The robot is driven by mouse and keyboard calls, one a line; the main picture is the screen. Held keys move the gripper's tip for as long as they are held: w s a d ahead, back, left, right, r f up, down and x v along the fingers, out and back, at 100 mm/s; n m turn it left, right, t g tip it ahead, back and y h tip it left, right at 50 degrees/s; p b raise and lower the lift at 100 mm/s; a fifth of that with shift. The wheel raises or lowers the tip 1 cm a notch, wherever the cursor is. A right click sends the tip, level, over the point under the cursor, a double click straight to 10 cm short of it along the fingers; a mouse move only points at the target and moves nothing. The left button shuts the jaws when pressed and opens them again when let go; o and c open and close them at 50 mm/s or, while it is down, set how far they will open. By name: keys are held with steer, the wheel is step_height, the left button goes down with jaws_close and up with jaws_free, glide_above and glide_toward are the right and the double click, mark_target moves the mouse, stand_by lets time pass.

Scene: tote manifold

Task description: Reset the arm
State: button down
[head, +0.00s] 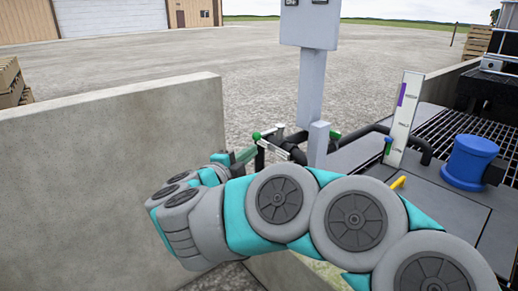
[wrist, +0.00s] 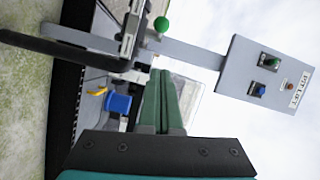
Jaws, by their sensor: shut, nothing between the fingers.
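My arm, grey and teal, reaches from the lower right toward the middle left in the head view. My gripper (head: 243,155) is at its end, in front of the black pipework and the post. In the wrist view the two green fingers of my gripper (wrist: 166,75) lie side by side, shut, with nothing seen between them. The wrist picture is turned on its side. A green ball knob (wrist: 162,24) on the pipework shows just beyond the fingertips; I cannot tell how close it is.
A concrete wall (head: 110,160) stands at left. A grey post (head: 311,85) carries a control box (wrist: 265,80) with buttons. Black pipes (head: 290,146) with valve handles lie beyond my gripper. A blue cylinder (head: 468,160), yellow handle (head: 398,182) and white gauge board (head: 403,118) stand at right.

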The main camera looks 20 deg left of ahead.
steer(key=shift+s, duration=0.15)
steer(key=w+a+r+n+y, duration=0.2)
steer(key=a+r+n+y, duration=0.2)
steer(key=r+n+y, duration=0.6)
steer(key=s+d+f+n+g, duration=1)
steer(key=s+d+f+g, duration=0.2)
steer(key=s+d+f, duration=0.8)
steer(key=s+d+f+g+h, duration=0.3)
steer(key=s+d+f, duration=0.1)
steer(key=s+d, duration=0.5)
steer(key=s+d+f+m+g+h, duration=0.1)
steer(key=s+d+f+g+h, duration=0.2)
steer(key=s+d, duration=0.5)
steer(key=shift+s+d+f+m+g, duration=0.3)
steer(key=shift+s+d+f+g, duration=0.1)
steer(key=shift+d, duration=0.65)
